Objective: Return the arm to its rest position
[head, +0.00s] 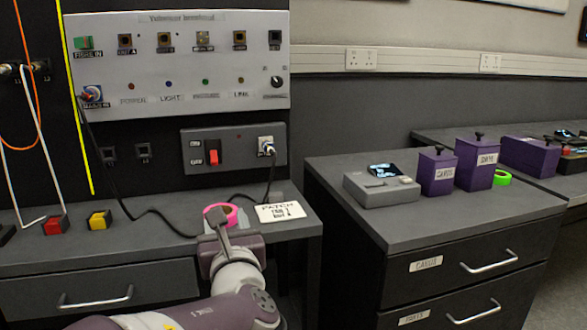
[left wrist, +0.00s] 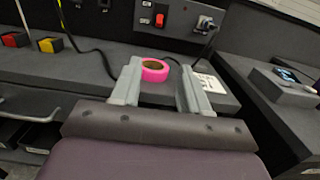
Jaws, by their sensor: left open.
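My left gripper (head: 217,222) reaches in from the bottom of the head view, in front of the bench with the wall panel. In the left wrist view its two grey fingers (left wrist: 160,90) are spread wide with nothing held between them. A pink tape roll (left wrist: 154,70) lies on the bench and shows beyond and between the fingers; in the head view the roll (head: 232,213) is partly hidden behind the gripper. My right gripper is in neither view.
A white panel (head: 190,105) with sockets stands behind the bench, above a dark switch box (head: 233,148) with a plugged black cable. A white card (head: 280,212) lies right of the tape. Red and yellow blocks (head: 100,219) sit left. Purple boxes (head: 438,172) stand on the right cabinet.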

